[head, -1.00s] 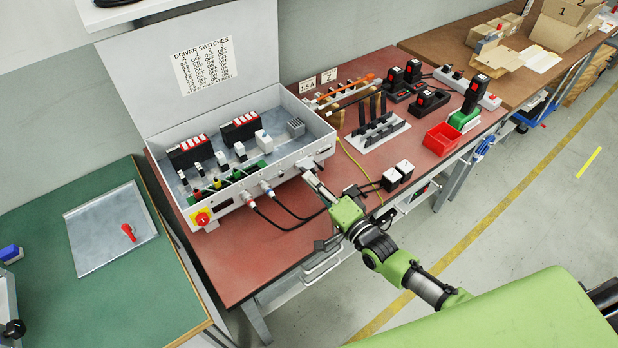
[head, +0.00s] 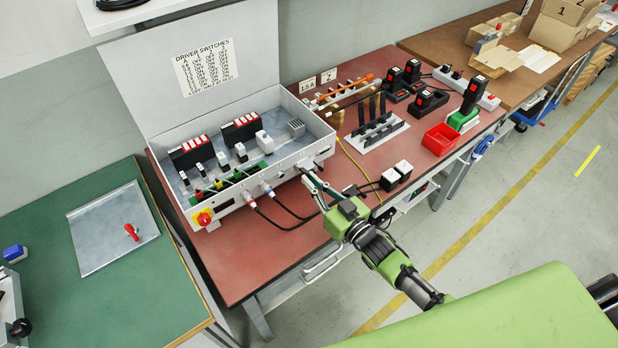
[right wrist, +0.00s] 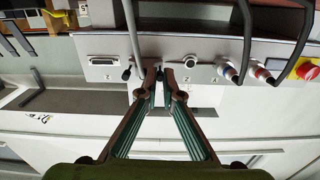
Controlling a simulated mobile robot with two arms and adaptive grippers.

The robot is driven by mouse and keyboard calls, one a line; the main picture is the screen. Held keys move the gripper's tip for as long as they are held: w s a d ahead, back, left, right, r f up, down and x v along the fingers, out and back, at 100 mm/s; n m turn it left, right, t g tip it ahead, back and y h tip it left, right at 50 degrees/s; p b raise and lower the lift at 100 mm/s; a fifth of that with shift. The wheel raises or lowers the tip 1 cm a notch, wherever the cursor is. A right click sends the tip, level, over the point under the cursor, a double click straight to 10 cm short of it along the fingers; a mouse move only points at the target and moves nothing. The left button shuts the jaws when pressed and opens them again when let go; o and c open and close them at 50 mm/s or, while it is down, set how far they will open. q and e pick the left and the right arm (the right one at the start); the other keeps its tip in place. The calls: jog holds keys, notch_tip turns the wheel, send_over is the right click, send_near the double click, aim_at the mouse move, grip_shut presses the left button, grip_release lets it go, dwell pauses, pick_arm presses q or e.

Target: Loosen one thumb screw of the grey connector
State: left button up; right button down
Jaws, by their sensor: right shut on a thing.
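The grey connector (right wrist: 141,71) is at the front panel of the control box (head: 261,184), at the end of a thick grey cable (right wrist: 133,35). Most of its body is hidden by my fingers in the right wrist view. One black thumb screw (right wrist: 126,73) shows free on its left side. My right gripper (right wrist: 160,76) is at its right side, with its fingertips closed around the other, dark thumb screw (right wrist: 159,73). In the head view, my right gripper (head: 308,175) reaches the box's front from below right. My left gripper is out of view.
An empty wide socket (right wrist: 103,61) is left of the connector in the right wrist view. Plugged cables (right wrist: 229,70) and a red knob (right wrist: 306,69) are to its right. A two-part black-and-white device (head: 396,174) stands close to my right arm on the red bench (head: 240,265).

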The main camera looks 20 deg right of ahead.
jog(key=n, duration=0.6)
jog(key=shift+f+n+b, duration=0.1)
jog(key=shift+n+b, duration=0.25)
jog(key=shift+n, duration=0.05)
jog(key=n+b, duration=0.1)
jog(key=n, duration=0.4)
jog(key=shift+f, duration=0.1)
jog(key=n+b, duration=0.1)
jog(key=n, duration=0.2)
jog(key=shift+n, duration=0.4)
jog(key=c, duration=2.4)
grip_release()
